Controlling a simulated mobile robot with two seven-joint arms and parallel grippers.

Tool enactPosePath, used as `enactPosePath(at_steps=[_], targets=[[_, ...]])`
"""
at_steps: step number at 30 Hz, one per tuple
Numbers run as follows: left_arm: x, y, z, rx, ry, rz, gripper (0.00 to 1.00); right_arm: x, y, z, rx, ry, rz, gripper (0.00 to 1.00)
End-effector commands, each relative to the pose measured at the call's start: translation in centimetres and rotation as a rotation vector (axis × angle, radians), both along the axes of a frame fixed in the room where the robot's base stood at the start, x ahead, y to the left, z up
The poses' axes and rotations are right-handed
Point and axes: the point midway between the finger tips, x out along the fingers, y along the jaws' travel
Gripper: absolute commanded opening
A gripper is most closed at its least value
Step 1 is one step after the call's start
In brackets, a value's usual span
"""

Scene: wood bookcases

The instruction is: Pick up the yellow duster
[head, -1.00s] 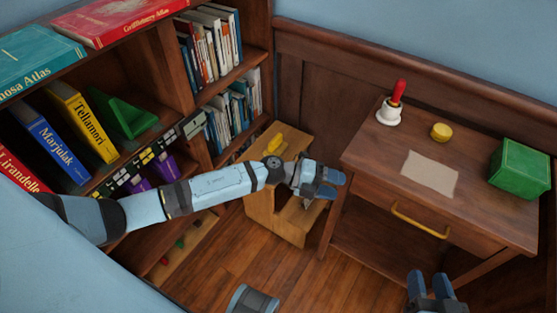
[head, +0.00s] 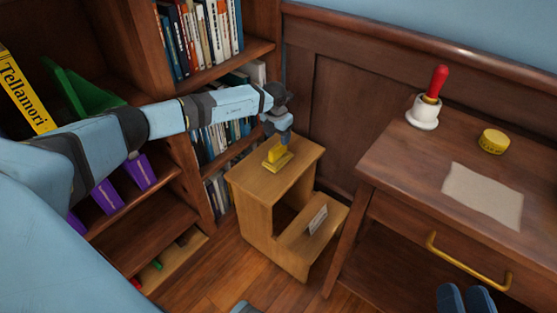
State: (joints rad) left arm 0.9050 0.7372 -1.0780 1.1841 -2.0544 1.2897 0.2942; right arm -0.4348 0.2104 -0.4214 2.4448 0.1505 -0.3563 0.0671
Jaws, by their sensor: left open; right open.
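The yellow duster (head: 278,160) lies on the top step of a wooden step stool (head: 249,186). It has a flat base with a raised part on top. My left gripper (head: 277,138) points down just above the duster, open and empty. Whether its fingertips touch the duster is hard to tell at this size. My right gripper (head: 466,298) is open at the bottom right edge, in front of the desk and far from the duster.
A bookcase (head: 262,48) with books stands behind and left of the stool. On the right, a desk (head: 405,165) holds a white bell with a red handle (head: 424,112), a yellow round tin (head: 493,141) and a paper sheet (head: 483,194). A white label (head: 317,220) is on the stool's lower step.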

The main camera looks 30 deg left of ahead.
Motion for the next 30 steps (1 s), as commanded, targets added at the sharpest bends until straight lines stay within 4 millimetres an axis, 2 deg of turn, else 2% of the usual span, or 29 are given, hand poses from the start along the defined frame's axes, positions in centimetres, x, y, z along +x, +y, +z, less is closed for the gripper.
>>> enactPosePath(at_steps=[1, 8, 14, 18, 30], targets=[[0.1, 0.0, -1.1, -0.001, 0.0, 0.001, 0.55, 0.0, 0.0, -0.7, -0.006, 0.01, 0.003, 0.43], [0.3, 0.0, -2.7, -0.001, -0.001, -0.001, 0.55, 0.0, 0.1, -1.7, -0.023, 0.041, 0.014, 0.43], [0.3, 0.3, -5.9, -0.002, -0.001, 0.0, 0.55, 0.0, 0.3, -4.5, -0.062, 0.109, 0.04, 0.43], [0.5, 0.3, -7.3, -0.002, -0.001, -0.001, 0.55, 0.1, 0.2, -5.0, -0.086, 0.111, 0.048, 0.43], [0.6, 0.3, -7.4, -0.002, -0.002, -0.001, 0.55, 0.2, 0.2, -4.9, -0.093, 0.111, 0.049, 0.43]])
